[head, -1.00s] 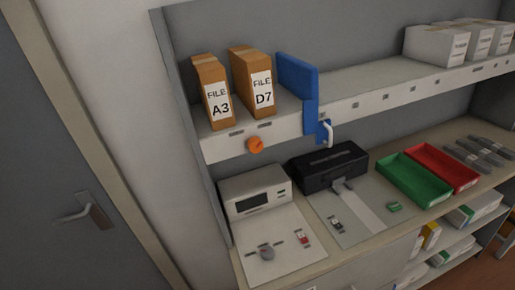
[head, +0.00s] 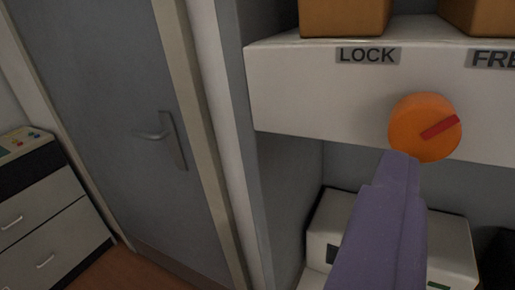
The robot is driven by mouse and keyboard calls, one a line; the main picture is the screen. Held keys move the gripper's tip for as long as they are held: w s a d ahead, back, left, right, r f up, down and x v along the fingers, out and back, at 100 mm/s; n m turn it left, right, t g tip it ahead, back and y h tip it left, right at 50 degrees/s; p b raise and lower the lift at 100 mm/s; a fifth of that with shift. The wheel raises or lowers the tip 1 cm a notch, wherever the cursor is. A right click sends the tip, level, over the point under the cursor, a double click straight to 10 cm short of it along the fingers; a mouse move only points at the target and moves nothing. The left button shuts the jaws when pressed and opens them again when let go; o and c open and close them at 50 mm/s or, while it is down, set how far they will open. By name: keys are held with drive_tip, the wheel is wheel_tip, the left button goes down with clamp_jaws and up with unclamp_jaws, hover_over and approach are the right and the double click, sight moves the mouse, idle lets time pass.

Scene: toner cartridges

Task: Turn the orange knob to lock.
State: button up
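The orange knob (head: 424,128) is on the white front face of the shelf, right of centre. A red mark across it slants up to the right, toward the side of the partly cut-off "FRE" label (head: 494,60). The "LOCK" label (head: 368,55) is above and left of the knob. My gripper (head: 402,160) shows as a purple shape rising from below. Its tip is at the knob's lower left edge in the picture; I cannot tell whether it touches. Separate fingers cannot be made out.
Two orange-brown file boxes (head: 345,16) (head: 476,16) stand on the shelf above. A white device (head: 452,235) sits below, partly behind my gripper. A grey door (head: 110,110) and a drawer cabinet (head: 45,215) are at left.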

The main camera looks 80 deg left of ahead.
sight(425, 138)
drive_tip(key=shift+g+y, duration=0.3)
drive_tip(key=shift+y, duration=0.1)
drive_tip(key=w+a, duration=0.1)
drive_tip(key=a, duration=0.1)
drive_tip(key=w+a, duration=0.1)
drive_tip(key=a, duration=0.2)
drive_tip(key=w+a+f, duration=0.1)
drive_tip(key=a, duration=0.1)
drive_tip(key=shift+w+a, duration=0.2)
drive_tip(key=shift+w, duration=0.15)
drive_tip(key=shift+c, duration=0.2)
drive_tip(key=shift+n, duration=0.3)
drive_tip(key=c, duration=1)
